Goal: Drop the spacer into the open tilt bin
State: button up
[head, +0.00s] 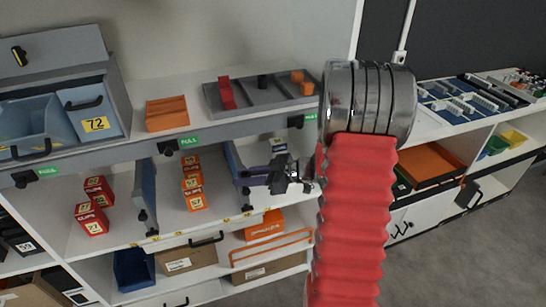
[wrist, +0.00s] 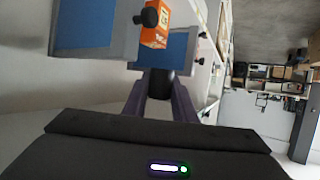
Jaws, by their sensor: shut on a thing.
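My gripper (head: 250,177) is in front of the middle shelf opening, beside a blue-grey divider, below the counter edge. In the wrist view its two purple fingers (wrist: 158,78) are shut on a dark, rounded piece, which I take to be the spacer (wrist: 158,88). The spacer is too small and dark to make out in the head view. The open tilt bin (head: 30,122) is the blue bin at the far left, tipped forward on the counter. It is left of and above my gripper. Its inside is only partly visible.
An orange block (head: 167,113) and a grey tray (head: 240,110) with red, black and orange pieces stand on the counter.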

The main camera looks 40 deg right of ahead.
jog(key=a+f+n+g+y, duration=0.1)
jog(key=a+f, duration=0.3)
jog(key=a, duration=0.4)
jog(key=w+a+f+n+g+y, duration=0.1)
jog(key=a+f+n+g, duration=0.1)
jog(key=a+f, duration=0.3)
jog(key=a, duration=0.3)
jog(key=shift+f, duration=0.15)
jog(key=shift+s+a, duration=0.1)
jog(key=shift+a, duration=0.05)
